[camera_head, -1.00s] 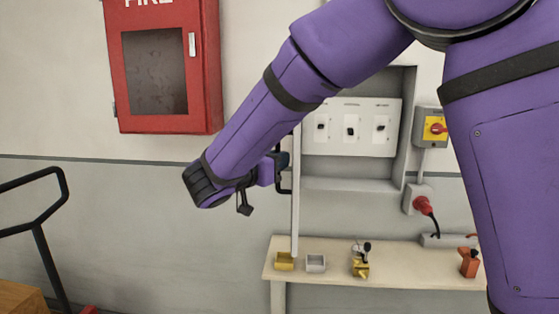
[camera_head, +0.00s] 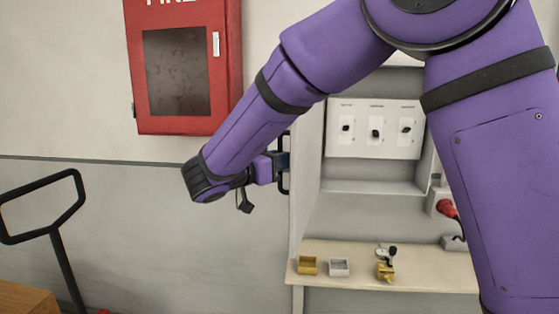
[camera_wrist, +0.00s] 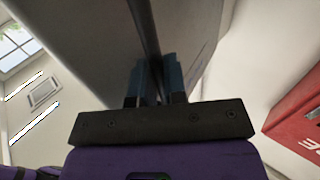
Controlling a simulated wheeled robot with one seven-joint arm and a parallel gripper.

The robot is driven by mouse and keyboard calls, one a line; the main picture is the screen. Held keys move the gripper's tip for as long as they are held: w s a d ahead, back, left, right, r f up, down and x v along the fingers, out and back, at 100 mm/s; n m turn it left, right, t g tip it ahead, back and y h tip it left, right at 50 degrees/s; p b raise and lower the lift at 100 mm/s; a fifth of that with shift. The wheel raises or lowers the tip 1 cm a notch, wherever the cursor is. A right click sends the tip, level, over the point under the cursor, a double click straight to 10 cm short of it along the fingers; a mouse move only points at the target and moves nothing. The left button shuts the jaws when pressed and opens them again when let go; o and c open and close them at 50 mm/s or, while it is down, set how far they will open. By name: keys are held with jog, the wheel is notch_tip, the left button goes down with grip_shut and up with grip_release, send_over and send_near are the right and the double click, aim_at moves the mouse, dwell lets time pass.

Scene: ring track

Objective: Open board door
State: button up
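The board (camera_head: 373,128) is a grey wall cabinet with a white panel and several black switches. Its inside shows in the head view. Its grey door (camera_head: 308,165) stands swung out at the board's left side, seen at a steep angle. A black bar handle (camera_head: 285,187) is on the door's left face. My gripper (camera_head: 283,161) is at this handle. In the wrist view, the blue fingers (camera_wrist: 154,80) stand close on both sides of the dark handle bar (camera_wrist: 146,35), with the grey door face behind. My arm hides the board's upper part.
A red fire cabinet (camera_head: 180,70) hangs on the wall to the left. A shelf (camera_head: 350,281) below the board carries small boxes and a yellow device. A black trolley handle (camera_head: 62,250) stands at lower left. Bare wall lies between.

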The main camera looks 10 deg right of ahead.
jog(key=o, duration=0.4)
jog(key=shift+d, duration=0.1)
jog(key=v, duration=1)
jog(key=shift+s+a, duration=0.15)
jog(key=shift+a, duration=0.2)
